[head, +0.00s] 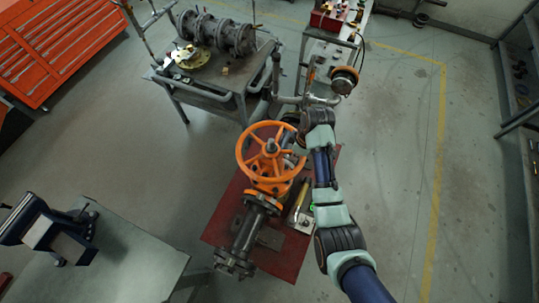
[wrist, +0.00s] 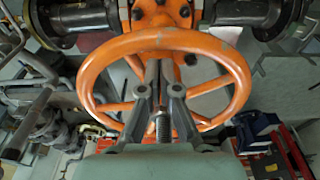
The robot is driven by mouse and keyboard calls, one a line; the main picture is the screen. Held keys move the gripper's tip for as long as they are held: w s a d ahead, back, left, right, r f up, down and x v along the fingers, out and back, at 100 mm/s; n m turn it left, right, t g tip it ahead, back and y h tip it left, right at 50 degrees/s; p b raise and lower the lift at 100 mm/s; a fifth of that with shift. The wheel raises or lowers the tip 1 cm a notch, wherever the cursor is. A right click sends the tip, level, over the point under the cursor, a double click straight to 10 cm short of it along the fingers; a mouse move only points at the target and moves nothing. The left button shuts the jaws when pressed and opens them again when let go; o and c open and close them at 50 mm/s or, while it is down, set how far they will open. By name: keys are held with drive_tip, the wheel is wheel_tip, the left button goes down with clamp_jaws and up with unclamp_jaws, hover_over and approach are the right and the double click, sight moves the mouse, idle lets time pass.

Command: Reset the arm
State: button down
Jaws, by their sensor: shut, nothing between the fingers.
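My arm reaches in from the lower right in the head view, its end beside the right of the orange handwheel (head: 255,150). The handwheel sits on a gate valve with an orange bonnet and a dark flanged pipe body (head: 243,237). In the wrist view the orange wheel (wrist: 235,75) fills the middle, with its rim behind my gripper. My gripper (wrist: 158,68) is shut and empty, its fingertips together over the wheel's opening near the rim. A threaded stem (wrist: 163,128) shows between the finger links. Whether the fingers touch the wheel I cannot tell.
The valve stands on a red mat (head: 285,262). A grey cart (head: 205,75) with a flanged part is at the back, a bench (head: 130,260) at lower left, and an orange tool cabinet (head: 55,45) at upper left. The floor on the right is clear.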

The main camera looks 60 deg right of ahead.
drive_tip(key=shift+r, duration=1.95)
